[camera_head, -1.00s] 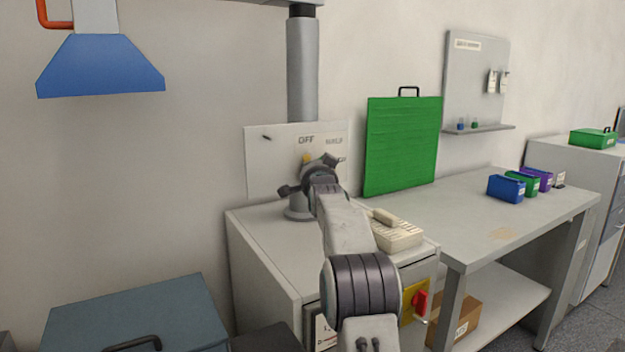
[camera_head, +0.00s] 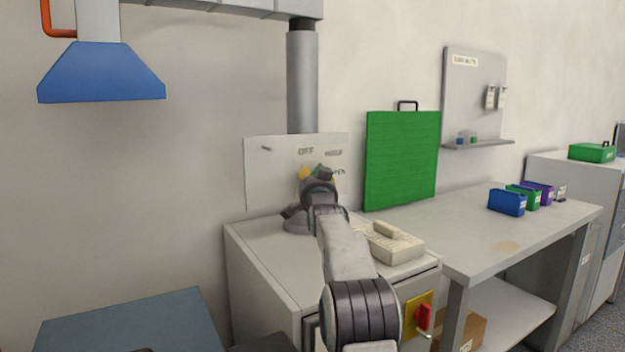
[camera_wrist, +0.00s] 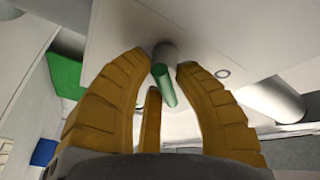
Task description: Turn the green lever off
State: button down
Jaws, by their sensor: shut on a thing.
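The green lever (camera_wrist: 164,86) is a short green bar on a grey round hub in the wrist view. The hub stands on a pale panel (camera_head: 268,180), which carries an "OFF" label above my gripper in the head view. In the head view my wrist hides most of the fingers, so the exact contact is not clear.
A grey cabinet (camera_head: 265,260) with a beige device (camera_head: 392,243) on top stands below the panel. A green board (camera_head: 402,160) leans at the wall. A thick grey pipe (camera_head: 302,80) rises above the panel. A workbench (camera_head: 470,235) lies to the right.

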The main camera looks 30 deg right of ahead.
jog(key=c, duration=1.1)
grip_release()
jog(key=shift+s, duration=0.1)
jog(key=shift+v, duration=5.9)
